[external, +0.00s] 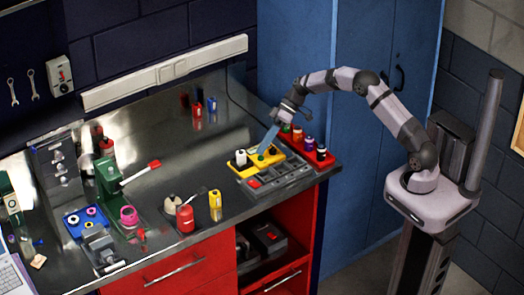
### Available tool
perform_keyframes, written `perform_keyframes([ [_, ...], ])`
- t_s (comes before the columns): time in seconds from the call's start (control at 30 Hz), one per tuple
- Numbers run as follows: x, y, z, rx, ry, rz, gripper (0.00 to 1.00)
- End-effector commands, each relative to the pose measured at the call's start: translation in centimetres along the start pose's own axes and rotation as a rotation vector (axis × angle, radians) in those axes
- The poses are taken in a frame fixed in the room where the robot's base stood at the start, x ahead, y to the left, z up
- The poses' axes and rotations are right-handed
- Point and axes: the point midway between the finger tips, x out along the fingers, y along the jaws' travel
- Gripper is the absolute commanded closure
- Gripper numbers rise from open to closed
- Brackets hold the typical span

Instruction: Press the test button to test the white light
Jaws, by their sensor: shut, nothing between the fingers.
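My gripper (262,151) points down over the yellow block (285,158) at the right part of the bench, with its blue fingers together and empty. The fingertips are at or just above a small green spot (260,157) on this block, perhaps the test button. I cannot tell whether they touch it. A small white cylinder with a dark base (240,157) stands at the left end of the yellow block; it may be the white light. I cannot tell whether it is lit.
A grey compartment tray (290,180) with a red item lies in front of the yellow block. A red rack (325,163) of several small bottles stands behind and right. A yellow bottle (215,205) and a red can (185,219) stand left. The bench between (190,160) is mostly clear.

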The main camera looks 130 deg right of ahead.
Motion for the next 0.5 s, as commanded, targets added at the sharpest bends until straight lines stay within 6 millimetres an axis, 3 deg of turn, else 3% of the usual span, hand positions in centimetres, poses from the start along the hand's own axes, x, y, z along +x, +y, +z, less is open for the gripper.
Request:
perform_keyframes([
  [0.5, 0.69, 0.47, 0.48, 0.0, 0.0, 0.0, 1.0],
])
